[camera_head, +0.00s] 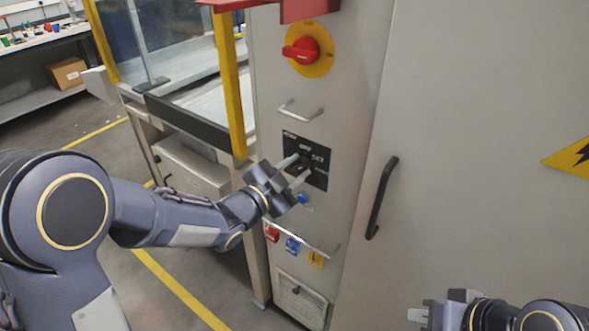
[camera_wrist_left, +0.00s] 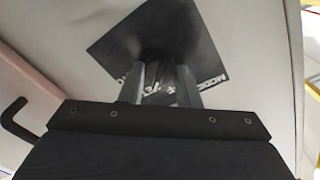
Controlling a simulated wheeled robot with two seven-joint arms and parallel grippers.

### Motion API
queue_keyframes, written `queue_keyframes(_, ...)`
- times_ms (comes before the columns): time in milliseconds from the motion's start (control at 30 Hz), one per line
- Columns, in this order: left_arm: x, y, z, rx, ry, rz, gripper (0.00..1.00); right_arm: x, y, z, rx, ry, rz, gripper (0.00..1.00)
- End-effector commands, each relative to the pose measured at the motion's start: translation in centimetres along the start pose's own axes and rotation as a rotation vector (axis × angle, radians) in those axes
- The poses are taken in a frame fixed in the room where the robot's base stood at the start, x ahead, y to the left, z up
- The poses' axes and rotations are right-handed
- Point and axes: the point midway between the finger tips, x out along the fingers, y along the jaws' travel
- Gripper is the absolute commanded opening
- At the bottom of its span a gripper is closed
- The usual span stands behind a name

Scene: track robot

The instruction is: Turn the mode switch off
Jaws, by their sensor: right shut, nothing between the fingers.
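The mode switch panel (camera_head: 318,160) is a black plate with white lettering on the grey cabinet front. It also shows in the left wrist view (camera_wrist_left: 205,45), turned in the picture, with part of its lettering readable as "MODE". My left gripper (camera_head: 303,166) is at this panel, its two fingers apart and pointing at it. In the left wrist view a dark form, apparently the switch knob (camera_wrist_left: 160,70), lies between the fingers. Its setting and any finger contact cannot be made out. My right gripper (camera_head: 425,313) is shut and empty at the lower right, away from the panel.
A red rotary switch (camera_head: 301,51) on a yellow disc and a metal handle (camera_head: 300,113) are above the panel. A blue button (camera_head: 302,198) and red, blue and yellow tags (camera_head: 292,246) are below. A black door handle (camera_head: 381,198) stands to the right.

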Motion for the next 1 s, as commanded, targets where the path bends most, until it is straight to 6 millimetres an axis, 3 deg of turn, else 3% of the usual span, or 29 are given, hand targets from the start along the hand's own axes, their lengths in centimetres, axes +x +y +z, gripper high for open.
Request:
queue_keyframes(167,0.0,0.0,0.0,0.0,0.0,0.0,0.07,0.0,0.0,0.0,0.0,0.0,0.0,0.0)
queue_keyframes(567,-0.1,0.2,0.3,-0.093,0.006,-0.006,0.07,1.5,0.7,0.7,0.0,0.0,0.0,0.0)
queue_keyframes(1000,-0.1,0.4,0.6,-0.455,0.026,-0.022,0.07,5.5,2.5,2.8,0.0,0.0,0.0,0.0)
